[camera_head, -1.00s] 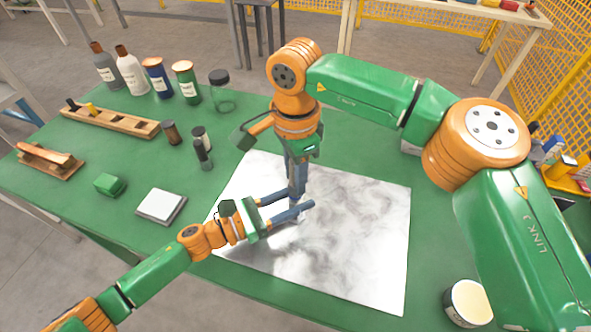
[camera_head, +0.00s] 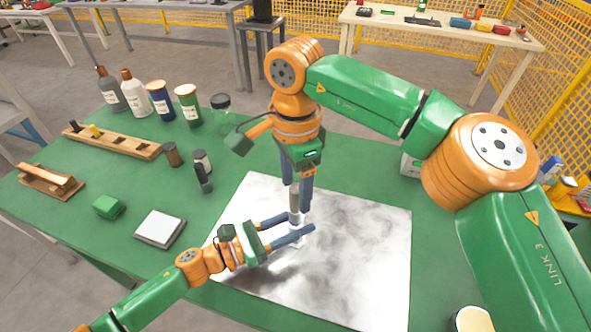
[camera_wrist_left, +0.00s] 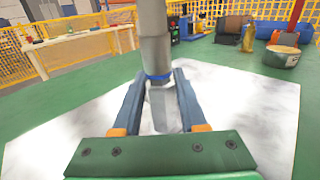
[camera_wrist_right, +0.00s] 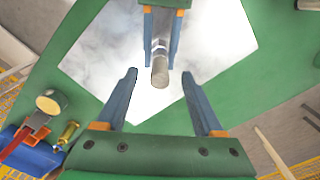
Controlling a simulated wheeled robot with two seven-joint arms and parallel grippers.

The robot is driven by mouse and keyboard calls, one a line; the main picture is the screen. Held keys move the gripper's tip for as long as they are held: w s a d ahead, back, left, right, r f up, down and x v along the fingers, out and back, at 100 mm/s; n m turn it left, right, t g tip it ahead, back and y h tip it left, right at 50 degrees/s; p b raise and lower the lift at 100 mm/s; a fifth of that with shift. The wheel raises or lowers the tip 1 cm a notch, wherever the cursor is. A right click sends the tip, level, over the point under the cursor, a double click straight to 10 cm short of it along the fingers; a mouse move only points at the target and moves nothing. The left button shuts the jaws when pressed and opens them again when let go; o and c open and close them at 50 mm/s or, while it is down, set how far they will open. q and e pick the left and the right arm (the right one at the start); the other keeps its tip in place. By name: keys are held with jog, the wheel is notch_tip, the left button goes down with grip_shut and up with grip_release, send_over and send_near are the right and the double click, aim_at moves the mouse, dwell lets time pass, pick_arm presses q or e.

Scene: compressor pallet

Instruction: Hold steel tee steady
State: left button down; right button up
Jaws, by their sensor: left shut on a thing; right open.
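The grey metal fitting, which I take as the steel tee (camera_head: 294,202), stands upright above the pale marbled sheet (camera_head: 360,235). My left gripper (camera_head: 298,222) reaches in from the left, low over the sheet, with its fingers shut around the fitting's lower part. In the left wrist view the stepped grey fitting (camera_wrist_left: 155,55) rises between the fingers, with a blue band near their tips. My right gripper (camera_head: 297,195) points down from above, open, its fingers on either side of the upper part. In the right wrist view the fitting's round end (camera_wrist_right: 159,72) lies between the spread fingertips.
Several bottles and jars (camera_head: 160,100) and a wooden rack (camera_head: 110,140) stand at the table's left. A small green block (camera_head: 108,207) and a flat square device (camera_head: 160,229) lie nearer. A round tin (camera_head: 472,320) is at the front right. The sheet's right half is clear.

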notch_tip(320, 180, up, 8)
jog(key=shift+f, duration=0.25)
pick_arm(q)
jog(key=shift+c, duration=1.8)
grip_release()
